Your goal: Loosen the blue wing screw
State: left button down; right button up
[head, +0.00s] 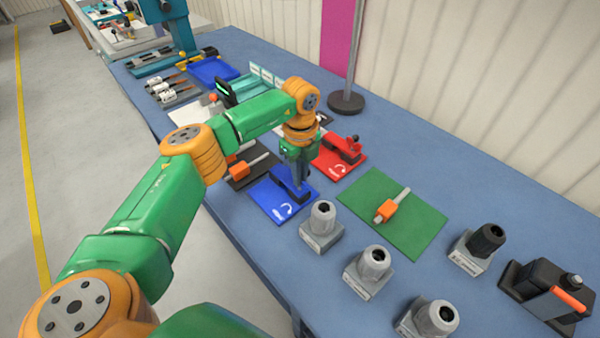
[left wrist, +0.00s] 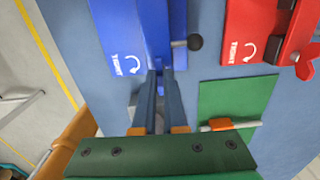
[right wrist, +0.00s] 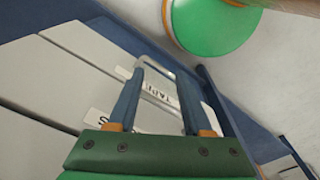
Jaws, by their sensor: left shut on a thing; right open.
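The blue fixture stands on a blue plate (head: 268,199) on the bench; the plate carries a white curved arrow. My left gripper (head: 301,186) points down onto this fixture. In the left wrist view its fingers (left wrist: 161,74) are close together at a blue part of the fixture (left wrist: 157,30), shut on what seems to be the blue wing screw. The screw is mostly hidden by the fingers. A lever with a black ball (left wrist: 195,42) sticks out beside it. My right gripper (right wrist: 160,85) is open, its fingers around a metal handle (right wrist: 158,68) by labelled grey drawer fronts; contact is unclear.
A red fixture (head: 342,150) stands behind the blue one. A green mat (head: 420,222) with an orange-and-grey tool (head: 386,210) lies to the right. Several grey holders (head: 322,232) stand at the front, and a black block with an orange handle (head: 545,290) at the far right.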

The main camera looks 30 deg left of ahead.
pick_arm(q)
jog(key=shift+s+f+n, duration=0.1)
jog(key=shift+n, duration=0.2)
jog(key=c, duration=1)
grip_release()
jog(key=shift+o, duration=0.2)
notch_tip(320, 180, up, 7)
jog(key=shift+f+b, duration=0.2)
jog(key=shift+b, duration=0.9)
jog(key=shift+d+r, duration=0.1)
jog(key=shift+r, duration=0.25)
